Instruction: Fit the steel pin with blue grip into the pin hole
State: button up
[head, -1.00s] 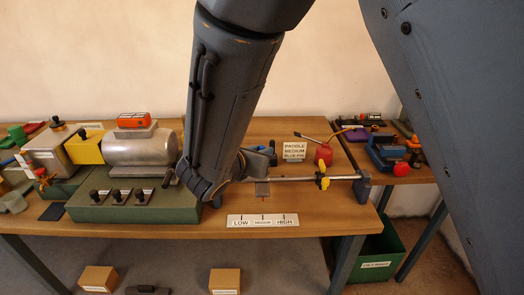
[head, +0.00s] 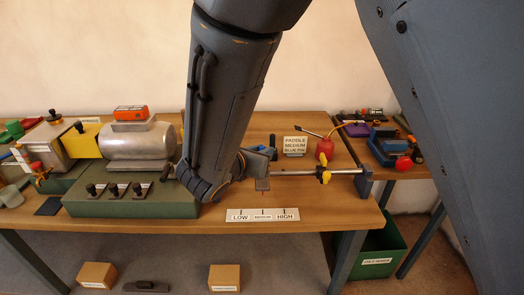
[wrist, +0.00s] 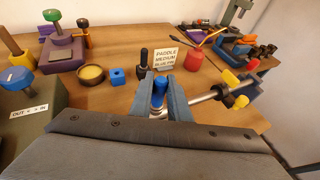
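My gripper (wrist: 159,97) points away over the table in the wrist view. Its two grey fingers close on both sides of the blue grip of the steel pin (wrist: 158,90); a bit of bright steel shows below the grip. In the head view my gripper (head: 262,158) is just right of my forearm, small and partly hidden by it, above the table. A steel rod with a yellow-knobbed clamp (head: 323,173) runs right of the gripper to a blue-grey end block (head: 364,183). I cannot make out the pin hole or whether the pin tip touches anything.
A sign reading PADDLE MEDIUM BLUE PIN (head: 295,145) and a red oil can (head: 325,149) stand behind. A LOW–HIGH scale plate (head: 262,215) lies at the front edge. A green machine base with a metal cylinder (head: 138,141) fills the left. A black-handled pin (wrist: 144,63) stands beyond the fingers.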

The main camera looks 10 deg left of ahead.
jog(key=o, duration=0.4)
jog(key=b+v, duration=0.1)
jog(key=v, duration=0.6)
jog(key=shift+s+a+r, duration=0.1)
jog(key=shift+s+a, duration=0.05)
jog(key=shift+s, duration=0.2)
jog(key=s+d+f+m+g+y, duration=0.1)
jog(key=s+d+f+m+g, duration=0.2)
jog(key=d+m, duration=0.8)
jog(key=s+d+f+m+g+y, duration=0.1)
jog(key=s+d+f+m+g, duration=0.2)
jog(key=d+m, duration=0.8)
jog(key=s+d+f+m+g+y, duration=0.1)
jog(key=d+f+m+g, duration=0.3)
jog(key=d+m, duration=0.7)
jog(key=shift+s+d+g, duration=0.6)
jog(key=shift+s+g, duration=0.3)
jog(key=shift+g, duration=0.2)
